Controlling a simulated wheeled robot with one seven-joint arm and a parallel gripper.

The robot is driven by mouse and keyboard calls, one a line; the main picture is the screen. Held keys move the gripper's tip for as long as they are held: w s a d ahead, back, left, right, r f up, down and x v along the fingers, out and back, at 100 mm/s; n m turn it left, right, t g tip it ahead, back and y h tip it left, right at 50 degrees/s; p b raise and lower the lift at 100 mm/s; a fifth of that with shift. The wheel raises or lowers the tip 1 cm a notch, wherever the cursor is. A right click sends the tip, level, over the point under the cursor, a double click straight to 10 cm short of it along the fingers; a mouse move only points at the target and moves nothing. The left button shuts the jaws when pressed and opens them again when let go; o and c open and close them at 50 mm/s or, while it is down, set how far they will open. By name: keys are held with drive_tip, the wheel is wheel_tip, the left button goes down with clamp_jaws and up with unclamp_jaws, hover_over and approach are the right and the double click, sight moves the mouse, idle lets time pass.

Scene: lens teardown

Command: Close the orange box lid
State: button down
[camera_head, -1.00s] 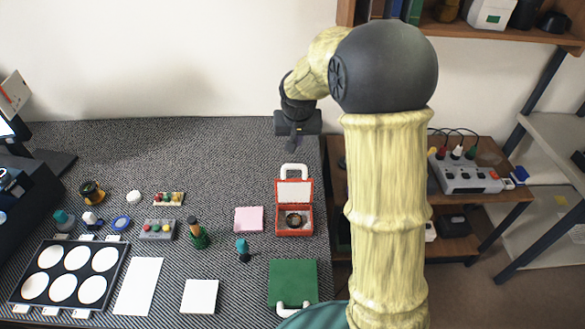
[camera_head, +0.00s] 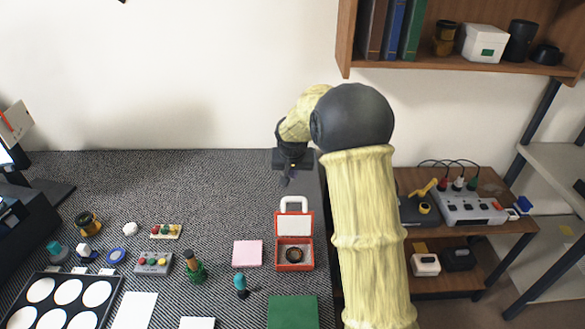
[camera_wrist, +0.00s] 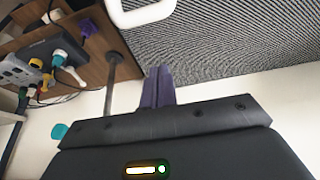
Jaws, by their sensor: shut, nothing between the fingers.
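The orange box (camera_head: 294,266) stands near the right edge of the dark patterned table. Its lid (camera_head: 293,226) is open, raised at the back with a white inner face and a white handle (camera_head: 293,202) on top. A dark ring-shaped part lies inside the box. My gripper (camera_head: 286,181) is above the table behind the box, apart from the lid. In the wrist view its purple fingers (camera_wrist: 158,72) are together and empty, and the white handle (camera_wrist: 142,14) shows at the top edge.
A green box (camera_head: 293,313) lies in front of the orange box. A pink pad (camera_head: 248,253) and a teal-topped tool (camera_head: 240,284) are to the left. A wooden side table (camera_head: 470,236) with devices stands right. A shelf (camera_head: 470,65) hangs above right.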

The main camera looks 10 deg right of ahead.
sight(294, 216)
drive_tip(key=shift+s+a+f+p, duration=0.1)
drive_tip(key=shift+s+f, duration=0.25)
drive_tip(key=shift+f, duration=0.45)
drive_tip(key=shift+s+a+f+p, duration=0.15)
drive_tip(key=shift+s+f, duration=0.2)
drive_tip(key=shift+f, duration=0.5)
drive_tip(key=shift+s+a+f+p, duration=0.1)
drive_tip(key=shift+s+f, duration=0.25)
drive_tip(key=shift+f, duration=0.45)
drive_tip(key=shift+s+b, duration=0.15)
drive_tip(key=shift+b, duration=0.4)
drive_tip(key=shift+s+r+t+b, duration=0.1)
drive_tip(key=shift+s+t+b, duration=0.15)
drive_tip(key=shift+t+b, duration=0.1)
